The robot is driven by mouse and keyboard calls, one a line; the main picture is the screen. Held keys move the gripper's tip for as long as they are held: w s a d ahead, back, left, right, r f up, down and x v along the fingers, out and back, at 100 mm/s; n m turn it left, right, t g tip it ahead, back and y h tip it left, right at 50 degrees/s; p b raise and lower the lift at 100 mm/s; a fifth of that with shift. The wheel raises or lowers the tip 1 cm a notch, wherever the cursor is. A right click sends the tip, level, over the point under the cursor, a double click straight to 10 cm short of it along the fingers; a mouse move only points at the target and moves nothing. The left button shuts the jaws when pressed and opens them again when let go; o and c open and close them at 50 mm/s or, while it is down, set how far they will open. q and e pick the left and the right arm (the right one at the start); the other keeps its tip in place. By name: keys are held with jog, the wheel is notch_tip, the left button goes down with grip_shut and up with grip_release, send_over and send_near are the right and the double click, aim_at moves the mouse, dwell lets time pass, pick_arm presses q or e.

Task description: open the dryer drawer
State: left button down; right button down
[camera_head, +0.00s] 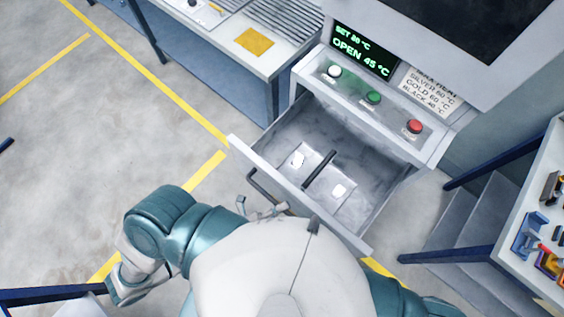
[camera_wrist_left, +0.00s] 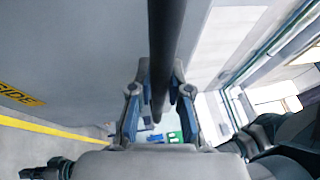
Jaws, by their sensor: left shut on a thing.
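The dryer drawer (camera_head: 350,210) stands pulled out from the grey dryer, and its inside is visible. On its floor lies a light plate with two white patches and a dark bar (camera_head: 320,169). The drawer's dark handle (camera_head: 255,187) is on the front panel. My left gripper (camera_head: 262,207) is at this handle, partly hidden by my body. In the left wrist view the dark handle bar (camera_wrist_left: 164,50) runs between the fingers of my left gripper (camera_wrist_left: 160,98), which is shut on it. My right gripper is not in view.
The dryer display (camera_head: 362,52) reads "SET 80°C" and "OPEN 45°C". White, green and red buttons (camera_head: 373,97) sit below it. A workbench (camera_head: 262,63) stands at the upper left, and a table with colored parts (camera_head: 540,235) at right. The left floor is mostly clear.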

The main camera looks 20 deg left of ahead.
pick_arm(q)
jog(key=shift+s+d+f, duration=0.1)
jog(key=shift+s+f, duration=0.1)
jog(key=shift+f, duration=0.1)
jog(key=c, duration=1.1)
grip_release()
jog(key=shift+w+d+r, duration=0.1)
jog(key=shift+d+r, duration=0.05)
jog(key=v, duration=1.2)
